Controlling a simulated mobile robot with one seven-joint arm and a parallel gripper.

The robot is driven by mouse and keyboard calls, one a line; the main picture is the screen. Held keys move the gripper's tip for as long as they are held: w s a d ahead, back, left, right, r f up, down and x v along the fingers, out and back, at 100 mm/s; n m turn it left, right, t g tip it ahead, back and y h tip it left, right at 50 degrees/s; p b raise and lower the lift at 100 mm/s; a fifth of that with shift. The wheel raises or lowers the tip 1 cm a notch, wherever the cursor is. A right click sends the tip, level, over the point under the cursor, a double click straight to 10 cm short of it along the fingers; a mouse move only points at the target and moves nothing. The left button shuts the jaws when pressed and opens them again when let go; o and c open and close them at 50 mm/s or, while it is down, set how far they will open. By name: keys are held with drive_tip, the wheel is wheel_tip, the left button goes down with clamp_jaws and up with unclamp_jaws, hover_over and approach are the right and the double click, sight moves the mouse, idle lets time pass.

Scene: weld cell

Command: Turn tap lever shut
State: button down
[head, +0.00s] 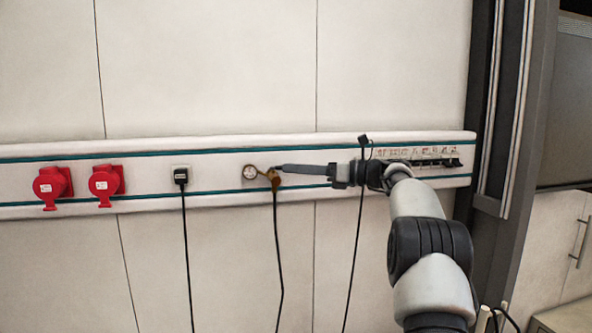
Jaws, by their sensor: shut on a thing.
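A small brass tap (273,181) sits on the white wall rail, left of my gripper, with a dark hose hanging from it. My gripper (281,168) reaches in from the right along the rail, its long grey fingers almost level. The fingertips meet the upper right part of the tap, where the lever is. They are closed on the lever, which they largely hide. The lever's exact angle is too small to make out.
A round gauge (250,171) is just left of the tap. Two red sockets (106,181) and a black plug (181,176) are further left on the rail (220,178). A row of switches (420,158) is at right, behind my arm. Cables hang below.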

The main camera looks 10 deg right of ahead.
drive_tip(key=shift+r, duration=0.15)
drive_tip(key=c, duration=1.8)
unclamp_jaws()
drive_tip(key=shift+a, duration=0.1)
drive_tip(key=shift+c, duration=0.2)
drive_tip(key=v, duration=1.7)
drive_tip(key=shift+d, duration=0.25)
